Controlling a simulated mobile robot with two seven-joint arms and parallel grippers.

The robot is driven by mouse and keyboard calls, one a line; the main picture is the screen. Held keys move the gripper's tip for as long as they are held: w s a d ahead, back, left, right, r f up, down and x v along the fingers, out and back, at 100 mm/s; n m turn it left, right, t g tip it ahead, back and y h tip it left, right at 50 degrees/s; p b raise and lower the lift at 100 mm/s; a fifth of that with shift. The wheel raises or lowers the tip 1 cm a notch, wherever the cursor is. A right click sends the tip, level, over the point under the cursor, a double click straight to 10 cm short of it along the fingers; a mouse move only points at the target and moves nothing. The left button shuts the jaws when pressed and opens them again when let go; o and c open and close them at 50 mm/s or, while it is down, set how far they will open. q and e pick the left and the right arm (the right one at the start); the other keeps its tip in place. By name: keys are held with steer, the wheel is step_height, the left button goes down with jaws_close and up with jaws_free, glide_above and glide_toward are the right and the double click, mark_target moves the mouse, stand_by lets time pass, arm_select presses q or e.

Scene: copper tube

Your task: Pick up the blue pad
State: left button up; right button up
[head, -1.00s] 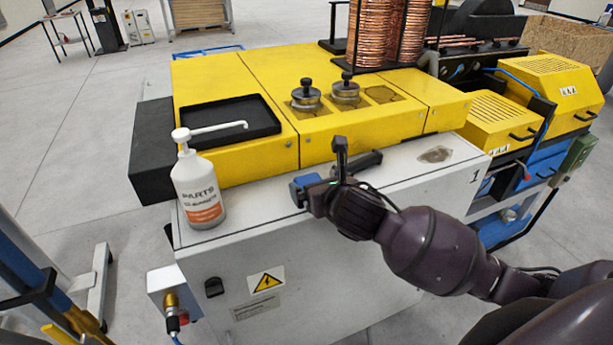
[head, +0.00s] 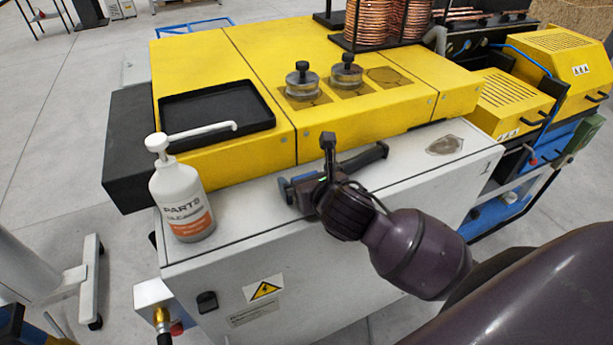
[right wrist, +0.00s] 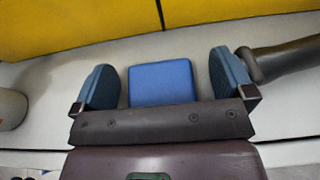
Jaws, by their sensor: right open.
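The blue pad (right wrist: 161,82) lies on the white top of the machine cabinet. In the right wrist view it sits between the two blue-lined fingers of my right gripper (right wrist: 162,76), with a gap on each side. My right gripper (head: 306,183) is open, low over the cabinet top near its front edge. In the head view the pad (head: 308,177) is mostly hidden by the gripper. My left gripper is not in view.
A dark handle-like object (head: 362,158) lies just right of the gripper, close to the right finger. A white pump bottle (head: 182,200) stands at the left. The yellow housing (head: 240,160) rises behind, with a black tray (head: 215,115) on it.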

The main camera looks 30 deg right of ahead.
steer(key=shift+s+r, duration=0.1)
steer(key=shift+s, duration=0.1)
steer(key=shift+c, duration=0.2)
steer(key=c, duration=1)
steer(key=shift+o, duration=0.2)
